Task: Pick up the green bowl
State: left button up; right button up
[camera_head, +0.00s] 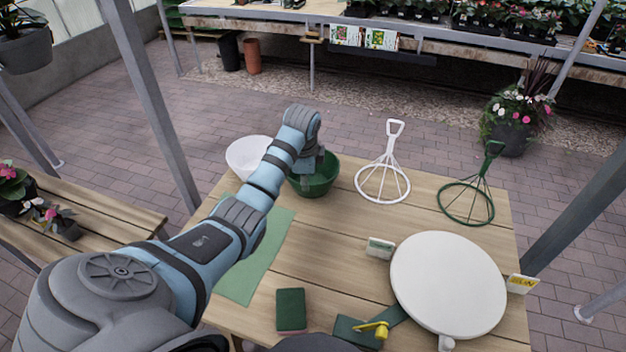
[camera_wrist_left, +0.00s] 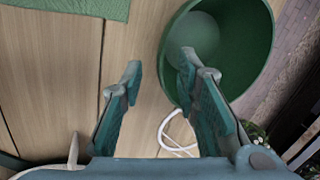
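The green bowl (camera_head: 324,180) stands upright on the wooden table near its far edge, beside a white bowl (camera_head: 246,156). My left arm reaches over the table, and my left gripper (camera_head: 307,180) is at the green bowl's near-left side, partly hiding it. Whether the fingers touch the bowl cannot be told. My right gripper is not in view.
The table (camera_head: 330,245) also holds a green mat (camera_head: 255,262), a white wire stand (camera_head: 383,182), a green wire stand (camera_head: 468,200), a round white board (camera_head: 448,282) and a green pad (camera_head: 291,309). The table's middle is clear.

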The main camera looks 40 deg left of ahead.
aim_at(311, 197)
pick_arm(q)
jog(key=b+x, duration=0.1)
jog(key=x, duration=0.2)
jog(key=b+x, duration=0.1)
jog(key=x, duration=0.2)
jog(key=w+b+x, duration=0.1)
jog(key=x, duration=0.2)
jog(key=shift+w+d, duration=0.1)
jog(key=shift+d, duration=0.25)
jog(key=shift+a+r, duration=0.1)
jog(key=shift+r, duration=0.1)
jog(key=shift+c, duration=0.6)
grip_shut()
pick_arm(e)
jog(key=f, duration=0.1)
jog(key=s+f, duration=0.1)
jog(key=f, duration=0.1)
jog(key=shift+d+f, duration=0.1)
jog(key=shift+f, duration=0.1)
